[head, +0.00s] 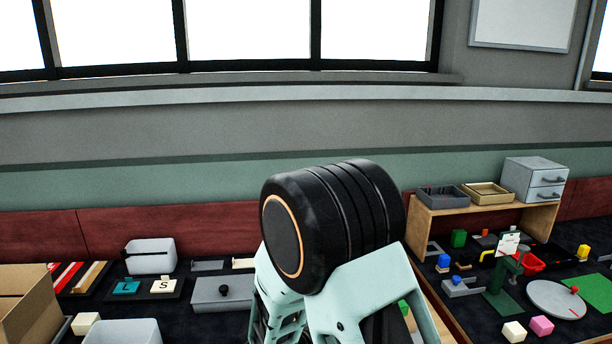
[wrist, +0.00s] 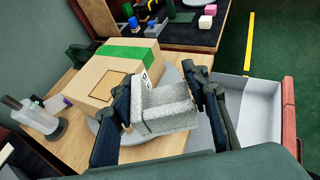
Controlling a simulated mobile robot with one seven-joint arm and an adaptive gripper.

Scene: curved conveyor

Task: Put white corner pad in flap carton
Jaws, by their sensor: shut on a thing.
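The white corner pad (wrist: 168,112) is a pale grey-white, speckled, L-shaped block in the wrist view. My gripper (wrist: 160,88) is shut on it, with a dark finger at each side. A brown carton (wrist: 101,84) with a green strip across its top lies beyond the pad, on a wooden surface. A rectangular outline marks the carton's top; I cannot tell if it is a flap. In the head view, my arm fills the centre, and neither my gripper nor the pad shows. A brown open-topped carton (head: 28,300) stands at that view's lower left edge.
In the wrist view, a grey disc (wrist: 198,138) lies under the pad, a white open bin (wrist: 250,105) stands to the right, and a clear bottle (wrist: 35,118) stands to the left. Small coloured blocks (wrist: 207,16) lie on a dark bench beyond.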

